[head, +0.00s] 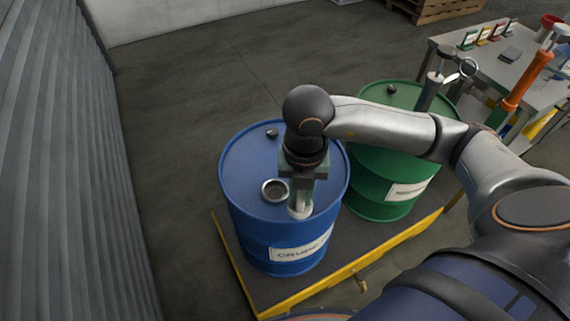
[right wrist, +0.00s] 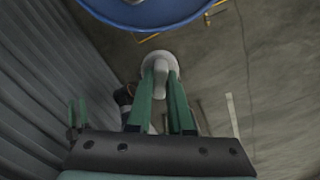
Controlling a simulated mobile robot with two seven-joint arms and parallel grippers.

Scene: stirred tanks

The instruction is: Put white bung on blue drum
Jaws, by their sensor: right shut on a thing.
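The blue drum (head: 245,220) stands upright, with a ring-shaped bung opening (head: 275,190), dark inside, on its lid. My right gripper (head: 299,198) is over the front right part of the lid. It is shut on the white bung (head: 299,210), which shows just right of and below the opening, apart from it. In the right wrist view the green fingers of the right gripper (right wrist: 162,92) close on the bung's stem, and its round white flange (right wrist: 173,62) shows beyond them. The blue drum's edge (right wrist: 150,14) is at the top there. My left gripper is not in view.
A green drum (head: 370,190) with a pump (head: 436,80) stands to the right, behind my right arm. Both drums stand on a yellow-edged platform (head: 352,268). A corrugated wall (head: 50,160) runs along the left. A table (head: 495,75) with small items is at the upper right.

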